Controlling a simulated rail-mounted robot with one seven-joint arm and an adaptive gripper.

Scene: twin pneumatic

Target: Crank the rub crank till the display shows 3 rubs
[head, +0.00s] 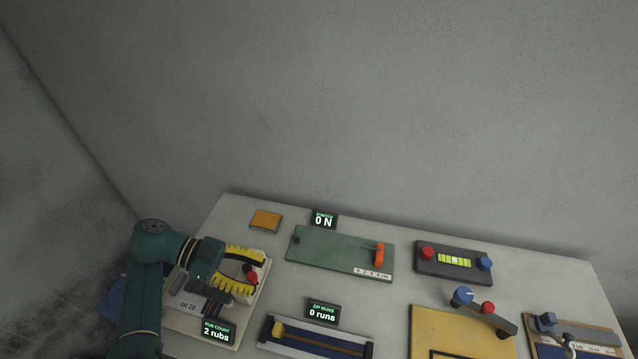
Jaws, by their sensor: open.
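A red knob (252,276) stands between the striped pieces. The rub count display (217,332) at its front edge reads "2 rubs". My gripper (240,287) is over the board at the red knob, with its jaws open. My arm and gripper hide the left part of the device. I cannot tell whether the fingers touch the knob.
A green board (330,250) with an orange handle and a display (323,220) reading "0 N" lie to the right. A zip rig (310,338) with a display reading "0 runs" is in front. An orange pad (266,220) lies behind. More devices with red and blue knobs fill the right side.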

